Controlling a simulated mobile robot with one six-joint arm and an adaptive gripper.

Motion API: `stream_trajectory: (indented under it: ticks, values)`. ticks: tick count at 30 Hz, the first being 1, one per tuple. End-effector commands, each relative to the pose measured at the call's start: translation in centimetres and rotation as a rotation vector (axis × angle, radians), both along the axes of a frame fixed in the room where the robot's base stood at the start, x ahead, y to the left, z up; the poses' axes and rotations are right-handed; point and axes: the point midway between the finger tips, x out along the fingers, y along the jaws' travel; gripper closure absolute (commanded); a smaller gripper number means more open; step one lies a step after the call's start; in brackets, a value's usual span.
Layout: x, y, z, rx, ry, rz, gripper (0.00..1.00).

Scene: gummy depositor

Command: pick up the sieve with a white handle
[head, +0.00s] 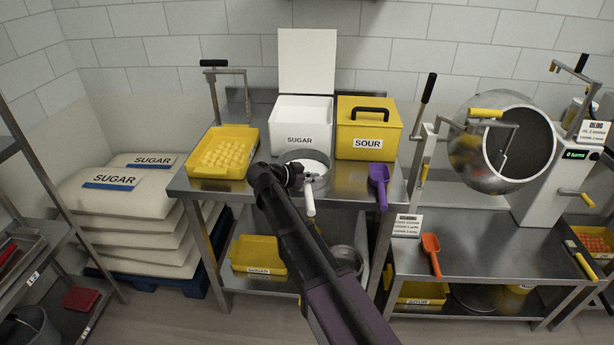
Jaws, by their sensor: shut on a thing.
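The sieve (318,160) with a white handle (309,200) is at the front of the steel table, just before the white SUGAR bin. It is round with a grey rim and a pale inside. The handle points toward me, over the table's front edge. My gripper (309,179) is at the sieve's near side and shut on it, around where handle and rim meet. My dark wrist hides part of the sieve's left side. I cannot tell whether the sieve rests on the table or is lifted.
A yellow tray of gummies (248,137) stands left of the sieve. The open SUGAR bin (302,115) is behind, the yellow SOUR box (366,125) behind right. A purple scoop (380,183) lies at right. A tilted steel drum (501,145) stands farther right.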

Motion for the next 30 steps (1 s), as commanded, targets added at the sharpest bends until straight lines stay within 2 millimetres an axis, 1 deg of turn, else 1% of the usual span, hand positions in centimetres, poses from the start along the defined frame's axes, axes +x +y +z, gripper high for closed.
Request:
stream_trajectory:
  ticks: [8,14,20,26,30]
  values:
    - [0.0,0.0,0.1,0.0,0.0,-0.001,1.0]
    - [0.0,0.0,0.7,0.0,0.0,-0.001,1.0]
    - [0.0,-0.1,2.1,0.0,0.0,-0.001,1.0]
    - [0.0,-0.1,4.0,0.0,0.0,-0.001,1.0]
    - [-3.4,-1.0,3.9,0.0,0.0,-0.001,1.0]
